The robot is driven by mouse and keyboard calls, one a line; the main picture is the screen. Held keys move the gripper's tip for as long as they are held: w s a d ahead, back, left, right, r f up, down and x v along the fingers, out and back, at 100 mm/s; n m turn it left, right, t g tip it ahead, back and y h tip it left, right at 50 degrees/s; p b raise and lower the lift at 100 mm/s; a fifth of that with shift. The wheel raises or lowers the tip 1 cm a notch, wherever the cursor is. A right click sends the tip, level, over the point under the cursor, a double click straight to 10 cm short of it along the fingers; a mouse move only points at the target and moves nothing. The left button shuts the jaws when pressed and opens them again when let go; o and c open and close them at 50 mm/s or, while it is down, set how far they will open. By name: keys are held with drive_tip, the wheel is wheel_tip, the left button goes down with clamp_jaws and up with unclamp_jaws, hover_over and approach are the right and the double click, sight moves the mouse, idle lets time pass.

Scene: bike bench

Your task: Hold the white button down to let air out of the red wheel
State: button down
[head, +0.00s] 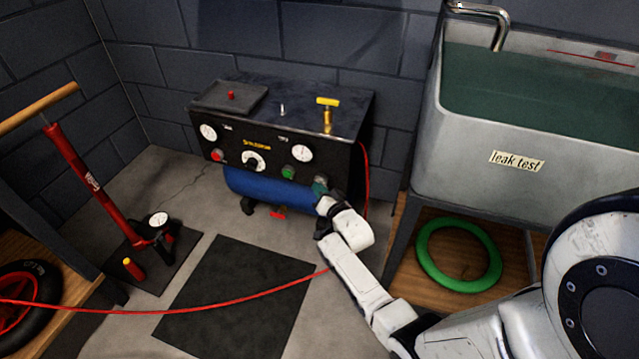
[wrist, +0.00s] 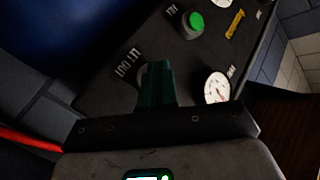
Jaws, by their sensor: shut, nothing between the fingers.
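My gripper (head: 319,187) is at the lower right of the compressor's black front panel (head: 240,143). In the wrist view its dark green fingers (wrist: 156,85) are shut together, with nothing seen between them. They point at the panel beside the "LET OUT" label (wrist: 128,63). The fingers hide the spot next to that label, and I cannot make out a white button there or whether the tips touch it. The red wheel (head: 18,312), a black tyre with a red rim, is partly in view at the far left. A red hose (head: 230,301) runs from it across the floor.
A green button (wrist: 190,25) and a gauge (wrist: 217,88) are close to my fingers. A blue tank (head: 262,188) sits under the panel. A sink (head: 450,140) stands to the right, with a green ring (head: 427,263) below. A red floor pump (head: 82,172) stands at left.

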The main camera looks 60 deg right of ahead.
idle(0.5)
drive_tip(key=shift+s+a+b, duration=0.15)
drive_tip(key=shift+a+b, duration=0.15)
drive_tip(key=shift+a, duration=0.5)
drive_tip(key=a+p, duration=0.5)
drive_tip(key=shift+s, duration=0.35)
idle(0.5)
